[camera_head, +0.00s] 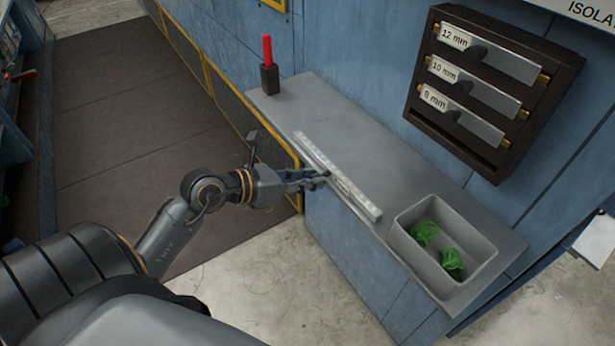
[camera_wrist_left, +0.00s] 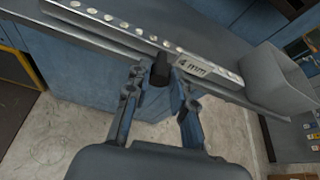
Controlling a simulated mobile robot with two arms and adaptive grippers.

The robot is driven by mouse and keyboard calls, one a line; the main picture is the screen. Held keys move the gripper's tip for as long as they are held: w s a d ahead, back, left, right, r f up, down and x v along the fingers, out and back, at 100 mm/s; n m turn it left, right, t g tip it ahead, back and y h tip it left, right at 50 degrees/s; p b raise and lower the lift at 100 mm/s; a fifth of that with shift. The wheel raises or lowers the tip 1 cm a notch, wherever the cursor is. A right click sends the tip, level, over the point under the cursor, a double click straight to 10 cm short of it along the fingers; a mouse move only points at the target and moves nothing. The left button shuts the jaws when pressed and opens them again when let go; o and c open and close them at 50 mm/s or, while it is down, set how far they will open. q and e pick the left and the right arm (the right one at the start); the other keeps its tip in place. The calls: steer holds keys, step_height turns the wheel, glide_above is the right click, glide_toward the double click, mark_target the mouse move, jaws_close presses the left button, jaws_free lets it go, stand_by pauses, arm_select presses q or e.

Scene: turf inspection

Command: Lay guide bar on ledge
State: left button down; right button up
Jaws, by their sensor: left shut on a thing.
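The guide bar (camera_head: 338,178) is a long pale metal bar with a row of round marks and a "4 mm" label, which shows in the left wrist view (camera_wrist_left: 140,38). It lies lengthwise along the front edge of the grey ledge (camera_head: 395,150); whether it rests fully on the surface or hovers slightly I cannot tell. My left gripper (camera_head: 318,181) is at the bar's front side, near its middle, shut on the bar's dark knob; the fingers also show in the left wrist view (camera_wrist_left: 160,84). My right gripper is in neither view.
A grey bin (camera_head: 405,239) with green clumps (camera_head: 424,233) stands at the ledge's near right end. A dark holder (camera_head: 269,80) with a red stick stands at the far left end. A dark wall rack (camera_head: 436,127) holds labelled bars. The ledge behind the guide bar is clear.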

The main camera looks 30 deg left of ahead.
arm_select(q)
steer(key=shift+w+f, duration=0.1)
steer(key=shift+f, duration=0.1)
stand_by(1.2)
steer(key=c, duration=1.1)
jaws_free()
steer(key=shift+o, duration=0.2)
